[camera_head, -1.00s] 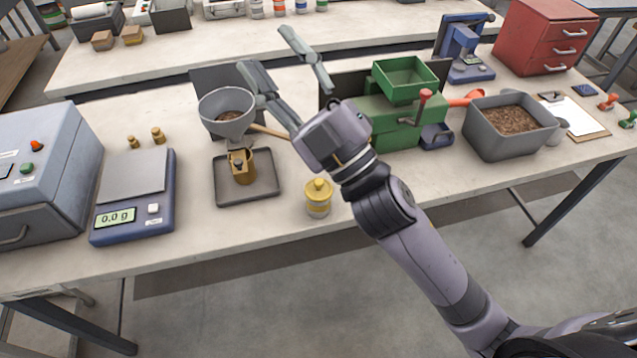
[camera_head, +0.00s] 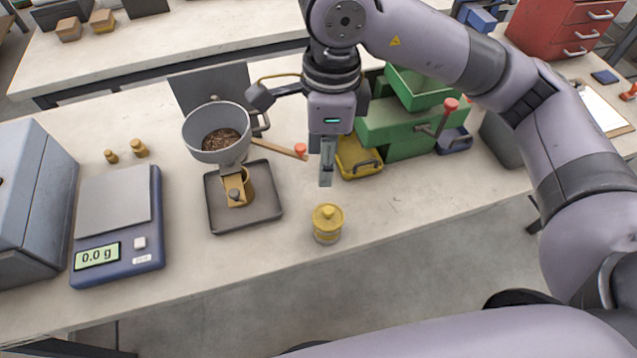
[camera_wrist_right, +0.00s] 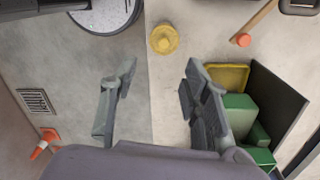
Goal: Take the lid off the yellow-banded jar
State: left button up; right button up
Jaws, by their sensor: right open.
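The yellow-banded jar (camera_head: 327,234) stands upright near the table's front edge, with its yellow knobbed lid (camera_head: 327,214) on. In the right wrist view the round yellow lid (camera_wrist_right: 163,39) shows from above, beyond the fingertips. My right gripper (camera_head: 327,170) points down above the table, behind the jar in the head view and apart from it. Its two fingers are spread and empty in the right wrist view (camera_wrist_right: 160,85). My left gripper is in neither view.
Left of the jar are a dark tray (camera_head: 275,217) and a funnel (camera_head: 190,138) with pellets, then a scale (camera_head: 150,262) reading 0.0 g. Behind and right are a yellow bin (camera_head: 362,166) and a green machine (camera_head: 405,130). A red-tipped wooden stick (camera_head: 280,149) lies behind.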

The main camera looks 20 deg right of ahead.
jog(key=w, duration=0.1)
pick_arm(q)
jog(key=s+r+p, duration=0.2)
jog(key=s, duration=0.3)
pick_arm(e)
send_over(329, 210)
jog(key=f, duration=0.6)
jog(key=f+p, duration=0.1)
jog(key=f, duration=0.3)
jog(key=shift+s+a, duration=0.15)
jog(key=shift+s, duration=0.1)
jog(key=shift+s+f, duration=0.1)
jog(key=shift+f, duration=0.7)
jog(key=f+p, duration=0.2)
jog(key=f, duration=0.1)
jog(key=f+p, duration=0.1)
jog(key=shift+w+f, duration=0.25)
jog(key=shift+w, duration=0.15)
jog(key=shift+f, duration=0.25)
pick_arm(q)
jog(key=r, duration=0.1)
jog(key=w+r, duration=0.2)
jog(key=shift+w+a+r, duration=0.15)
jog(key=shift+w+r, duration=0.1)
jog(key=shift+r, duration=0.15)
